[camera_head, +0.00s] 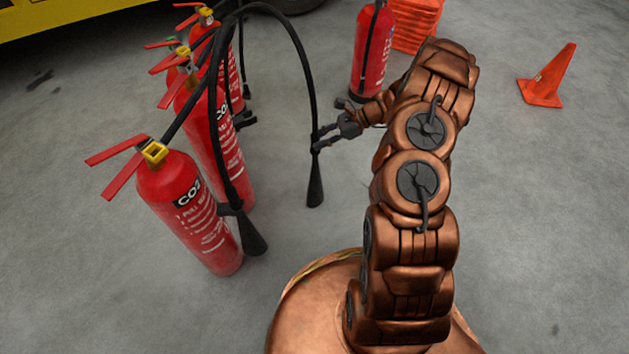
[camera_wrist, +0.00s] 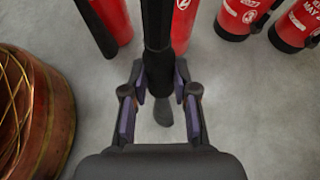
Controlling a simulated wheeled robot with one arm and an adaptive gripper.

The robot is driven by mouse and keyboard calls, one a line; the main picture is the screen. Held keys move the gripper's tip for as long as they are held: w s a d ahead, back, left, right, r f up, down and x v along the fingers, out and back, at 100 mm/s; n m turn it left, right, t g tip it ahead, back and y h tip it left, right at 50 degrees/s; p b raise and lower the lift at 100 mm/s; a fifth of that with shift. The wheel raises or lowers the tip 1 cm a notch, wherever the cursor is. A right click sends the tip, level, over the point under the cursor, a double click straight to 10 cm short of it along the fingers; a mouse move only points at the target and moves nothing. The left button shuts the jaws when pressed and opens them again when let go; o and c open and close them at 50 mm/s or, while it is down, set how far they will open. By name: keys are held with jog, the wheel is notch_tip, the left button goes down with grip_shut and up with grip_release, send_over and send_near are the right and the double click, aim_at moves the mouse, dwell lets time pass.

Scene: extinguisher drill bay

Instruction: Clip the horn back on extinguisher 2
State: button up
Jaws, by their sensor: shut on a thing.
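My gripper (camera_head: 322,141) is shut on the upper part of a black horn (camera_head: 315,185), which hangs upright above the floor, apart from the cylinders. In the wrist view the horn (camera_wrist: 163,110) runs between the fingers (camera_wrist: 158,88). Its black hose (camera_head: 305,62) arcs up and left toward the heads of the row of red extinguishers. It seems to lead to the second extinguisher (camera_head: 207,150), behind the front extinguisher (camera_head: 205,225), but overlapping hoses hide the joint. The front one's own horn (camera_head: 250,235) sits against its side. No number labels can be read, and the clip cannot be made out.
More extinguishers (camera_head: 236,75) stand behind in the row. A separate extinguisher (camera_head: 373,55) stands beyond my gripper, near stacked orange items (camera_head: 415,25). An orange cone (camera_head: 547,77) is at right. The floor between the row and the held horn is clear.

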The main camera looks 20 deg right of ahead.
grip_shut()
jog(key=shift+r, duration=0.2)
jog(key=shift+r+p, duration=1.35)
jog(key=shift+p, duration=0.05)
